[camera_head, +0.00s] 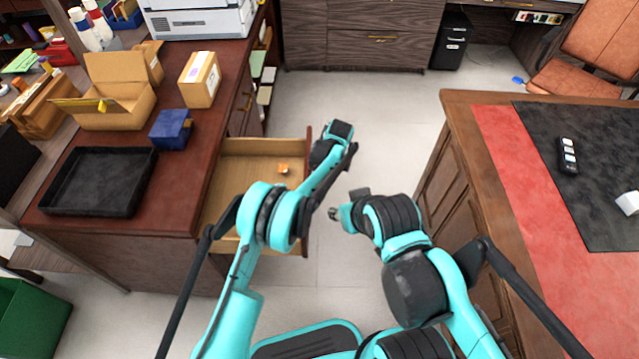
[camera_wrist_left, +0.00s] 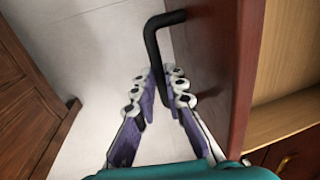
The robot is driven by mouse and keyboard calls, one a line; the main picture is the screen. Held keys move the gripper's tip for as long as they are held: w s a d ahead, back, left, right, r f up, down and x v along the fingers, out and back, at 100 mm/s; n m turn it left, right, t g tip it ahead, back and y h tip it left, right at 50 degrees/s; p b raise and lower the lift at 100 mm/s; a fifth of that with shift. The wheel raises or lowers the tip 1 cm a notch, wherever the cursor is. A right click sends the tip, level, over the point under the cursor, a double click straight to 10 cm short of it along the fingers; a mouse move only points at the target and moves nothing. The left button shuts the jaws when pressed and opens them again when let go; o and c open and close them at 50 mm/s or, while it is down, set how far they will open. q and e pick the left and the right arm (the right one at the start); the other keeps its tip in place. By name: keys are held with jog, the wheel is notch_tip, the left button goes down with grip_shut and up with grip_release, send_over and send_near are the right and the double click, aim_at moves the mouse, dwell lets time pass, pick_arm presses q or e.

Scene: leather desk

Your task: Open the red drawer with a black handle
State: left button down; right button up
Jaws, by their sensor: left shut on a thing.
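The red drawer (camera_head: 225,180) stands pulled out from the left desk, its light wooden inside showing in the head view. Its dark red front (camera_wrist_left: 222,55) fills the right middle of the left wrist view. The black handle (camera_wrist_left: 154,42) is a bent bar on that front. My left gripper (camera_wrist_left: 160,84) has its fingers on either side of the handle's bar and is shut on it. In the head view my left arm largely hides the handle and drawer front. My right gripper (camera_head: 335,213) hangs over the floor, right of the drawer; its jaws are too small to read.
A small orange item (camera_head: 283,168) lies in the drawer. A black tray (camera_head: 98,210), a blue box (camera_head: 171,130) and cardboard boxes (camera_head: 200,80) stand on the left desk. Another desk (camera_head: 450,125) stands at right. Open floor (camera_head: 390,110) lies between the desks.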

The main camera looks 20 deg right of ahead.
pick_arm(q)
jog(key=c, duration=1.6)
grip_release()
jog(key=r, duration=0.4)
jog(key=d+r, duration=0.1)
jog(key=r, duration=0.3)
jog(key=d+r, duration=0.1)
jog(key=r, duration=0.2)
jog(key=shift+s+r, duration=0.35)
jog(key=shift+r, duration=0.05)
